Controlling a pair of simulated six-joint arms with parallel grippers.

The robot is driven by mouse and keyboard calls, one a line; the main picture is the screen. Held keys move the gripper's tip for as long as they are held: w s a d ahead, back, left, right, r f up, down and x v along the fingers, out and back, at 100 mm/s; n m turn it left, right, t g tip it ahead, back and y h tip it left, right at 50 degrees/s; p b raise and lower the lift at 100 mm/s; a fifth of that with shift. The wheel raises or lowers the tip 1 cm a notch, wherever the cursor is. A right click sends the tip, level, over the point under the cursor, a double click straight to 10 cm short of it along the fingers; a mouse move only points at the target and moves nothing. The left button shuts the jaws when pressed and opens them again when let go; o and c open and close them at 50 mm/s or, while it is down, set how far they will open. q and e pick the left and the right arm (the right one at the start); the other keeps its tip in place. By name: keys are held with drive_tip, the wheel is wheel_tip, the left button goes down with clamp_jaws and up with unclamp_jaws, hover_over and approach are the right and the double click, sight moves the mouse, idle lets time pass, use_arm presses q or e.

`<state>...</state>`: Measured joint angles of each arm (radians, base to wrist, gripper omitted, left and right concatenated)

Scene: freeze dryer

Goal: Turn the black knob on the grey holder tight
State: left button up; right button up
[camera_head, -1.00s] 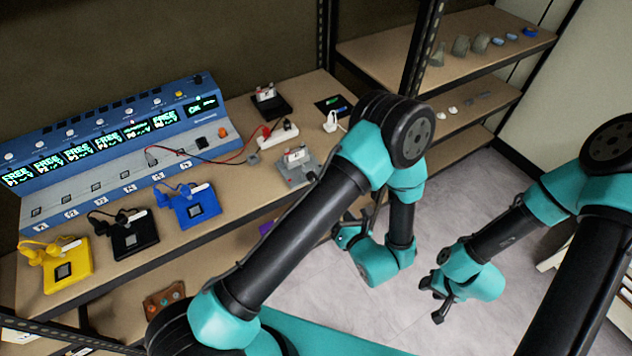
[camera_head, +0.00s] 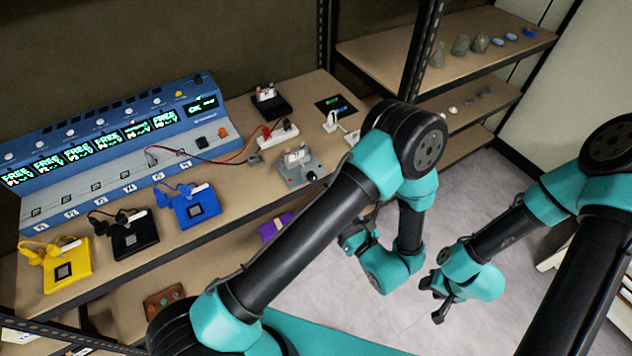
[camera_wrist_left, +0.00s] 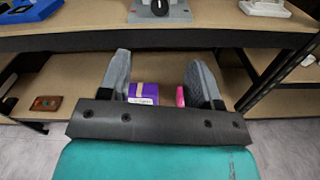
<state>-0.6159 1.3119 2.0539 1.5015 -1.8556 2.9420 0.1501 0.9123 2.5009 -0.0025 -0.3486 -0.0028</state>
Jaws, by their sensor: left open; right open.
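The grey holder (camera_head: 286,168) stands on the upper shelf, right of the blue box. Its small black knob (camera_head: 311,176) is on its front right. In the left wrist view the grey holder (camera_wrist_left: 180,15) and the black knob (camera_wrist_left: 160,7) are at the top edge, cut off. My left gripper (camera_wrist_left: 160,82) is open and empty, with the knob beyond its fingertips and apart from them. In the head view the left gripper is mostly hidden by its own arm. My right gripper (camera_head: 438,304) is open and empty over the floor at the right.
A blue console (camera_head: 110,145) with several lit displays stands along the back. Yellow (camera_head: 68,268), black (camera_head: 130,238) and blue (camera_head: 192,208) boxes line the shelf front. A purple box (camera_head: 275,228) is on the lower shelf. A white power strip (camera_head: 280,136) lies behind the holder.

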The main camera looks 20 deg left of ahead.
sight(312, 177)
use_arm(q)
drive_tip(key=x, duration=1.5)
drive_tip(key=shift+c, duration=0.2)
drive_tip(key=c, duration=0.9)
